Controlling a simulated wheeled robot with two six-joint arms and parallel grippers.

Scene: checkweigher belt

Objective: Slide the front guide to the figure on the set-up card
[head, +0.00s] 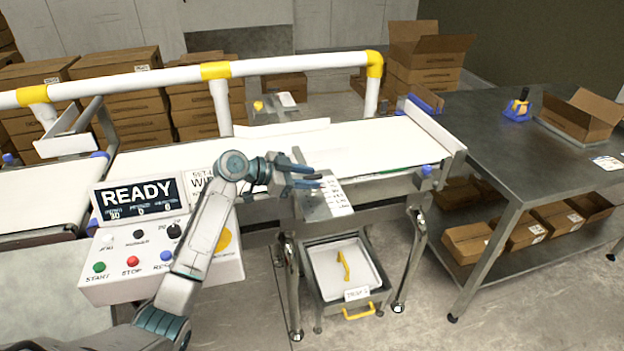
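My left gripper (317,177) is at the front edge of the white belt (350,143), above a metal plate with printed marks (338,197). Its two dark fingers point right and are apart, with nothing seen between them. I cannot make out the front guide for certain; the gripper and arm cover part of the belt's front edge. A long pale guide (285,129) runs along the belt's far side. My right gripper is not in view.
A control box (115,285) with coloured buttons is at the lower left; its display (138,195) reads READY. A tray (345,270) with a yellow item sits below the belt. A steel table (490,145) stands at the right. A white rail (285,64) crosses behind.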

